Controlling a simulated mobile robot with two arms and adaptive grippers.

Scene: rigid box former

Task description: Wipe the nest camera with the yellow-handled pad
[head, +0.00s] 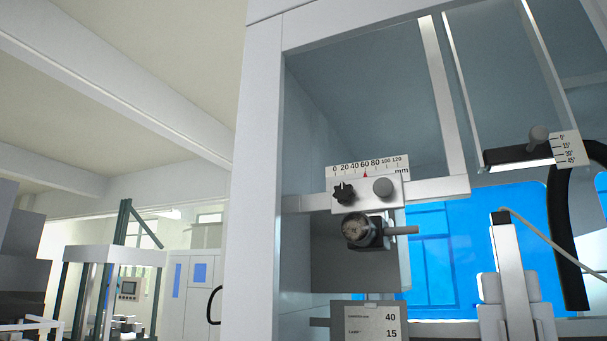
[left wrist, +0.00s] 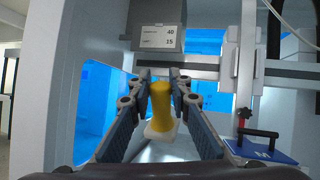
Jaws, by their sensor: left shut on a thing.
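The nest camera (head: 356,230), a small black box with a round lens that looks greyish and smudged, is mounted under a slide bracket inside the machine opening in the head view. My left gripper (left wrist: 160,76) shows only in the left wrist view. Its fingers are on both sides of the yellow-handled pad (left wrist: 161,102) and shut on its upright yellow handle. The pad's white base (left wrist: 161,131) shows at the handle's lower end. The nest camera cannot be made out in the left wrist view. My right gripper is in neither view.
A millimetre scale (head: 367,167) and knobs sit above the camera, and a label box marked 40 and 15 (head: 370,322) below it. The white frame post (head: 257,180) bounds the opening on the left. A blue plate with a black handle (left wrist: 268,150) lies at the right.

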